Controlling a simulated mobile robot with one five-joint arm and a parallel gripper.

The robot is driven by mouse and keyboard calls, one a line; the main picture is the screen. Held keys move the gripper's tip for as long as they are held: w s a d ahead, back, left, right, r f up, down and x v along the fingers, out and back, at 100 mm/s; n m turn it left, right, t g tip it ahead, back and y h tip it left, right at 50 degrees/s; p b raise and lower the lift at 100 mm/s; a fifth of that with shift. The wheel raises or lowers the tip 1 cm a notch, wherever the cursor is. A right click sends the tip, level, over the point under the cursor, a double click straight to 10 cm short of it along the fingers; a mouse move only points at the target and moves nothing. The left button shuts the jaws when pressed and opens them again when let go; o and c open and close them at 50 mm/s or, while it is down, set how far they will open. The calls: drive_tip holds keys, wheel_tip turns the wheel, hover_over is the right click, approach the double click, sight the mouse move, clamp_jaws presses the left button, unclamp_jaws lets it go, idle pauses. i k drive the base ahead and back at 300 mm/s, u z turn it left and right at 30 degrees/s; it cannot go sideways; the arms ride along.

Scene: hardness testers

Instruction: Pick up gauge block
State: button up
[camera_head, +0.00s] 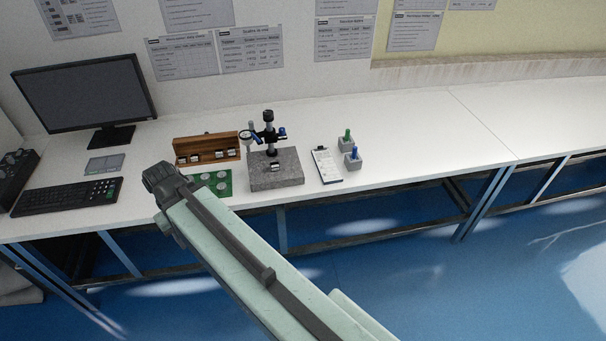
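A small metallic block (275,167), which looks like a gauge block, sits on the grey granite base (289,181) of a comparator stand (268,134). More small metallic blocks (194,158) lie in an open wooden case (206,143) to the left of the stand. I cannot tell which block is the one named. The dark end of my arm with my gripper (160,180) is over the front edge of the bench, left of the case and the stand and apart from both. Its fingers cannot be made out, and nothing held shows.
A green mat (226,192) with round pale discs lies in front of the case, partly behind my arm. A monitor (86,93) and keyboard (68,196) are left. The right bench is clear.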

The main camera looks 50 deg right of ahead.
sight(275, 165)
drive_tip(key=u, duration=0.2)
drive_tip(key=i, duration=1.1)
drive_tip(key=z, duration=0.1)
